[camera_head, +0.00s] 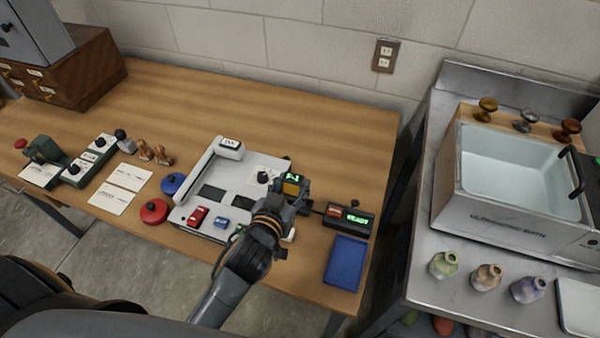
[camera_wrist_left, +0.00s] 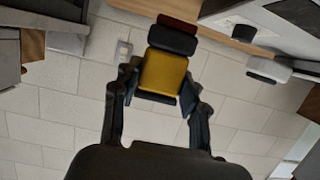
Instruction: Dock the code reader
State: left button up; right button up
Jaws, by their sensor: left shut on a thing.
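The code reader (camera_head: 291,187) has a yellow body with dark ends and a small green display. My left gripper (camera_head: 287,195) is shut on it, over the right part of a white board (camera_head: 240,200). In the left wrist view the yellow reader (camera_wrist_left: 162,72) sits between the two fingers of the gripper (camera_wrist_left: 160,85), with a dark red end pointing away. A black box with a green READY display (camera_head: 348,218) lies just right of the gripper. I cannot tell which fixture is the dock. My right gripper is not in view.
On the board are a red block (camera_head: 198,216), a blue block (camera_head: 221,223) and a white labelled block (camera_head: 230,148). A blue pad (camera_head: 345,262) lies at the table's front right. Red (camera_head: 154,211) and blue (camera_head: 172,183) discs lie left. An ultrasonic bath (camera_head: 515,215) stands right.

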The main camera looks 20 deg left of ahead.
aim_at(295, 198)
pick_arm(q)
jog(key=shift+w+d, duration=0.25)
jog(key=shift+w, duration=0.6)
jog(key=shift+w+d, duration=0.1)
jog(key=shift+w, duration=0.05)
jog(key=shift+f, duration=0.1)
jog(key=shift+f+b, duration=0.2)
jog(key=shift+b, duration=0.2)
notch_tip(295, 198, down, 4)
jog(key=b, duration=0.4)
jog(key=shift+f, duration=0.1)
jog(key=shift+f+b, duration=0.45)
jog(key=shift+b, duration=0.15)
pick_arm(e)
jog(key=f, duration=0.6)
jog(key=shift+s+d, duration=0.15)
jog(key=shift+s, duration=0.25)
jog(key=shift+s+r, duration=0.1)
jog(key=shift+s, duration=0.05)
pick_arm(q)
jog(key=shift+p, duration=0.55)
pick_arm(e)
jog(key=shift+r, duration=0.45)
